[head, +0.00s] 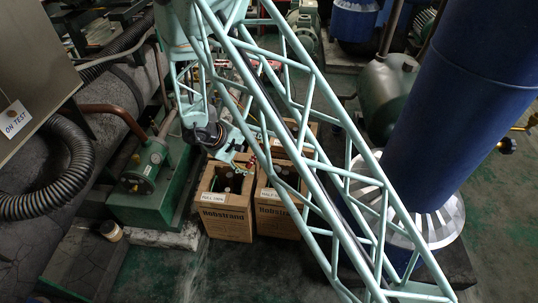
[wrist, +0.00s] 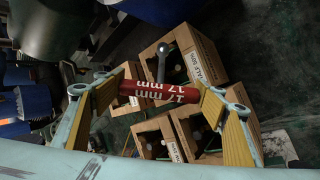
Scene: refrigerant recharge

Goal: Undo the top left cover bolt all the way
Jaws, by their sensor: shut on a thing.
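My gripper (wrist: 162,93) is shut on a red handle marked 17 mm (wrist: 150,91), a socket-wrench-like tool. The handle lies crosswise between the yellow-padded fingers in the wrist view. A grey metal shaft (wrist: 162,60) with a rounded end sticks out from its middle, pointing up in the picture. In the head view my gripper (head: 238,150) hangs above the cardboard boxes, small and partly hidden by my lattice arm. I cannot make out the top left cover bolt or its cover in either view.
Open cardboard boxes (head: 226,223) with dark bottle-like things inside stand below my gripper. A green machine with a gauge (head: 146,170) stands to their left. A grey panel marked ON TEST (head: 22,60) is at far left. A blue column (head: 468,100) stands at right.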

